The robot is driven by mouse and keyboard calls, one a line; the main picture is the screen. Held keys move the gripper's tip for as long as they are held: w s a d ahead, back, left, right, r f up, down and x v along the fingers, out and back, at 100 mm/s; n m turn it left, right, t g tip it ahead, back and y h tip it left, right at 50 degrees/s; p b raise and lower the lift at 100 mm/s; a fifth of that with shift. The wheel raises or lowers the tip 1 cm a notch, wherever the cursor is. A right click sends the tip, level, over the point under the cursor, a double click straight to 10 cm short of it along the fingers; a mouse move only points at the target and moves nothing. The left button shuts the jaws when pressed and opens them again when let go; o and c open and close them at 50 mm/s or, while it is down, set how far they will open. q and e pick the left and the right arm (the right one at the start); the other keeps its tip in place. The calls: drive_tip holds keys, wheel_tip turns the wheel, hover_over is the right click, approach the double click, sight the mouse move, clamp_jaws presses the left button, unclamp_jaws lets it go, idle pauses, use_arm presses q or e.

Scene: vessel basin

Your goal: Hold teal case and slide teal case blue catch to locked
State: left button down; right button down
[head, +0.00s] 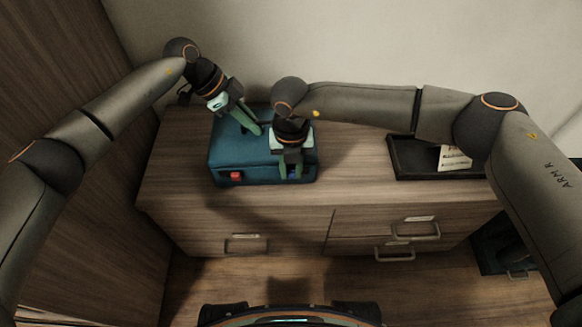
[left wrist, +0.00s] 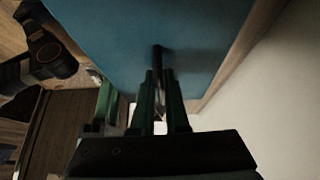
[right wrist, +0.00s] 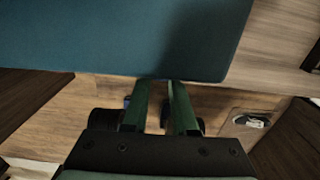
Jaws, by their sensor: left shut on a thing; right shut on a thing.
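The teal case (head: 262,155) sits on the wooden cabinet top, with a red catch (head: 236,176) at the left of its front face. The blue catch (head: 293,176) is at the right of the front, mostly hidden by my right gripper (head: 291,174). My right gripper is shut on it, pointing down at the front edge. A sliver of blue (right wrist: 127,101) shows beside the fingers in the right wrist view. My left gripper (head: 256,129) reaches down to the case top and is shut on a dark handle (left wrist: 157,55) of the case. The catch's exact position is hidden.
A black tray (head: 405,160) with a printed card (head: 454,158) lies to the right on the cabinet (head: 350,180). Drawers with handles are below the front edge. A wall stands close behind. A dark bin (head: 500,250) is on the floor at right.

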drive_tip(key=shift+w+d, duration=0.1)
drive_tip(key=shift+d, duration=1.35)
drive_tip(key=c, duration=0.7)
unclamp_jaws()
wheel_tip(320, 180, up, 12)
drive_tip(key=shift+r, duration=0.1)
use_arm(q)
drive_tip(key=c, duration=0.8)
unclamp_jaws()
drive_tip(key=shift+c, duration=0.2)
